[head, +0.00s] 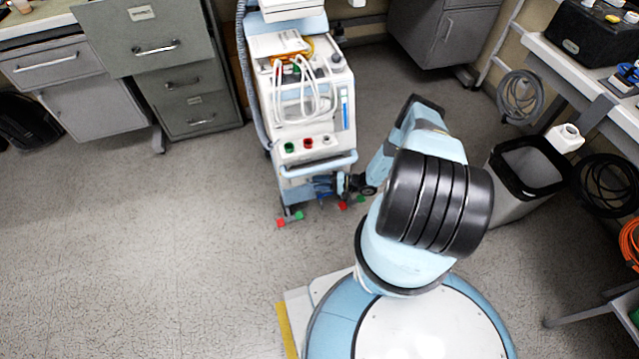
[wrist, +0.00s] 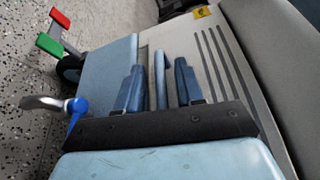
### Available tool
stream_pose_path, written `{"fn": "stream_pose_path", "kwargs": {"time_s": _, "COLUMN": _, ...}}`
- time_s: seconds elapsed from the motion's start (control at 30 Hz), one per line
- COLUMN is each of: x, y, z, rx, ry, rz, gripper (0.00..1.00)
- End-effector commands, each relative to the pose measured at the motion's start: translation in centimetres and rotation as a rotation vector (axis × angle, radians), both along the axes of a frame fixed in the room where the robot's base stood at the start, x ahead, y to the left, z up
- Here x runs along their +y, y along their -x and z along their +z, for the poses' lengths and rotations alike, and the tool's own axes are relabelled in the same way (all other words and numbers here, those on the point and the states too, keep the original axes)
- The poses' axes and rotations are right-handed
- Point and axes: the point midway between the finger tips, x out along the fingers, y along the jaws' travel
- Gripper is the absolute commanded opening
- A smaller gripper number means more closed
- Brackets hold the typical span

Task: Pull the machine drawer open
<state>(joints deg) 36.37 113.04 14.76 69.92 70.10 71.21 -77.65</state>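The machine (head: 305,110) is a white and light-blue cart in the upper middle of the head view, with cables on its front and a light-blue rail (head: 318,165) below. My gripper (head: 326,187) is low at its front, under that rail. In the wrist view my gripper (wrist: 158,82) has its two blue fingers apart. A narrow blue-grey bar (wrist: 160,75), seemingly the drawer handle, stands between them with a visible gap on each side. A light-blue panel (wrist: 107,70) and a pale slotted surface (wrist: 225,75) lie beyond. The drawer's edges are not clear.
Red and green castor pedals (wrist: 50,45) are near the floor beside the machine. A grey cabinet (head: 165,60) stands left of it. A waste bin (head: 525,170) and a bench (head: 585,80) are at the right. The floor in front and to the left is clear.

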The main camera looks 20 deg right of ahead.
Motion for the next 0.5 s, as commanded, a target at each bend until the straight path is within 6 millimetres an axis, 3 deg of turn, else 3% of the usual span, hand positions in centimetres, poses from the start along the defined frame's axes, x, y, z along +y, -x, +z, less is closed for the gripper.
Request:
{"fn": "stream_pose_path", "kwargs": {"time_s": 0.17, "x": 0.01, "y": -0.01, "z": 0.01, "rx": 0.000, "ry": 0.000, "rz": 0.000, "gripper": 0.37}}
{"fn": "stream_pose_path", "kwargs": {"time_s": 0.5, "x": 0.01, "y": -0.02, "z": 0.00, "rx": 0.000, "ry": 0.001, "rz": 0.000, "gripper": 0.05}}
